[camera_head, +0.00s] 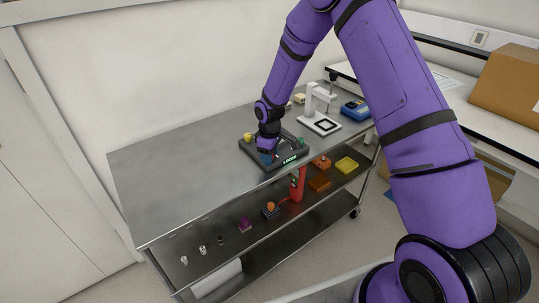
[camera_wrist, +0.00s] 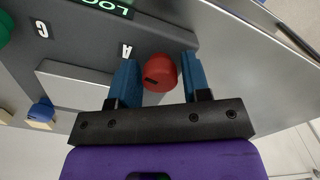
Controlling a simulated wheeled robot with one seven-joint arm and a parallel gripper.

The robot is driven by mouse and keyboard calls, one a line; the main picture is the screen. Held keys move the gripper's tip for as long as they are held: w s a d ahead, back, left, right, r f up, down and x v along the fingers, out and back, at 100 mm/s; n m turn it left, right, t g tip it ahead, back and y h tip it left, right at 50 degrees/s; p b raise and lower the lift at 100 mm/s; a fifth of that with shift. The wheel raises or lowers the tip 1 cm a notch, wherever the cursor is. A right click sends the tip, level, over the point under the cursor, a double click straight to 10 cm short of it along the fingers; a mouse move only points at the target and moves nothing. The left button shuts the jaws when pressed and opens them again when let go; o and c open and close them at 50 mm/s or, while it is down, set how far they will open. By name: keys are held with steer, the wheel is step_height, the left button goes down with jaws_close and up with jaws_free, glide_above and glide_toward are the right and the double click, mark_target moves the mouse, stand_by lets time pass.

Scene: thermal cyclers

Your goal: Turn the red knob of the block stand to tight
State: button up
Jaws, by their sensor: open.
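The block stand (camera_head: 287,166) is a dark slab on the steel table, with coloured knobs and a lit green label on its front. In the wrist view, the red knob (camera_wrist: 159,73) is round with a dark mark on its face, beside the letter A. My gripper (camera_wrist: 160,65) is open, with one blue finger on each side of the red knob. The right finger looks very close to it; I cannot tell whether either finger touches. In the head view, my gripper (camera_head: 267,152) is low over the stand and hides the red knob.
A yellow knob (camera_head: 248,138) and a green knob (camera_head: 299,142) stand on the block stand. A white instrument (camera_head: 320,122) and a blue device (camera_head: 355,110) are further right. The table's left part (camera_head: 170,170) is clear. Small items lie on the shelf below.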

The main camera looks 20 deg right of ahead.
steer(key=c, duration=0.7)
steer(key=shift+o, duration=0.2)
steer(key=shift+m, duration=0.3)
steer(key=m, duration=1.1)
steer(key=shift+m, duration=0.4)
steer(key=m, duration=1.3)
steer(key=shift+m, duration=0.4)
